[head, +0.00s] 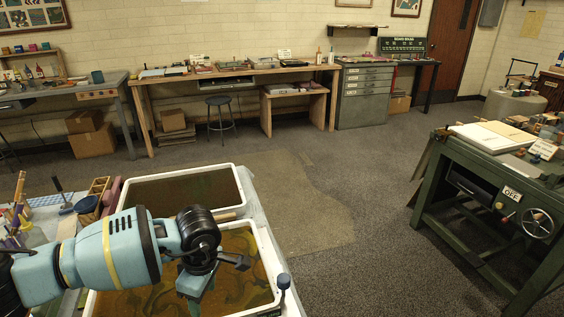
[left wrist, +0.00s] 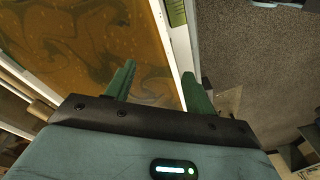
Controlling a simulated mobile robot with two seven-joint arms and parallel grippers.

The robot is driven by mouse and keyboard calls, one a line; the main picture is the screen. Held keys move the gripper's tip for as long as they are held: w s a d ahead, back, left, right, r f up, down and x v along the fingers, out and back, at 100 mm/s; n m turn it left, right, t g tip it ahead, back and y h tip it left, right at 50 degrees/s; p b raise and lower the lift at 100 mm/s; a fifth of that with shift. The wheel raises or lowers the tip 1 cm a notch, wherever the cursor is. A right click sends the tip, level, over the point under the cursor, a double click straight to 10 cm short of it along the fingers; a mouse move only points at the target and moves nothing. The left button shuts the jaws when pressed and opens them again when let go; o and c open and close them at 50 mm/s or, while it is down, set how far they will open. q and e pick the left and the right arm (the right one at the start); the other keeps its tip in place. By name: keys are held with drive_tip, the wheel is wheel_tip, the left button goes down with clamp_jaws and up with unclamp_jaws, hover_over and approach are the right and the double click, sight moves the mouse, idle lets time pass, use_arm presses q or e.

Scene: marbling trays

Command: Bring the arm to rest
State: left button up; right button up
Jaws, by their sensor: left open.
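My left arm comes in from the left in the head view, and its gripper (head: 217,275) hangs over the near marbling tray (head: 273,262). The tray has a white rim and holds amber liquid with dark swirls. In the left wrist view the two green fingers of the left gripper (left wrist: 158,88) are spread apart with nothing between them. The tray's white rim (left wrist: 166,42) runs between and beyond them. My right gripper does not show in either view.
A second white-rimmed tray (head: 183,173) lies behind the near one. Bottles and tools stand left on the table. A green press (head: 480,195) stands at the right and a wooden bench (head: 236,76) along the back wall. The floor (head: 370,200) between is clear.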

use_arm(q)
drive_tip(key=s+d+f+h, duration=0.1)
drive_tip(key=s+d+f+n+g+h, duration=0.1)
drive_tip(key=s, duration=0.1)
drive_tip(key=s+f+h, duration=0.1)
drive_tip(key=f, duration=0.1)
drive_tip(key=shift+s+d+g, duration=0.2)
drive_tip(key=shift+d+g, duration=0.2)
drive_tip(key=s+d+r+n+h, duration=0.1)
drive_tip(key=s+d+n+h, duration=0.95)
drive_tip(key=d+h, duration=0.25)
drive_tip(key=a+f+n+t+y, duration=0.25)
drive_tip(key=a+n+t, duration=0.45)
drive_tip(key=n, duration=0.6)
drive_tip(key=a+f+n+t+y, duration=0.1)
drive_tip(key=a+f+n+t, duration=0.3)
drive_tip(key=a+n+t, duration=0.55)
drive_tip(key=s+a+f+n+g+y, duration=0.8)
drive_tip(key=s+a+f+n, duration=0.4)
drive_tip(key=s+a+n, duration=0.4)
drive_tip(key=w+d+r+n+t+y+p, duration=0.1)
drive_tip(key=d+n, duration=0.3)
drive_tip(key=d, duration=0.9)
drive_tip(key=shift+w+d+r+n+t, duration=0.2)
drive_tip(key=shift+r+n+t, duration=0.1)
drive_tip(key=shift+t, duration=0.35)
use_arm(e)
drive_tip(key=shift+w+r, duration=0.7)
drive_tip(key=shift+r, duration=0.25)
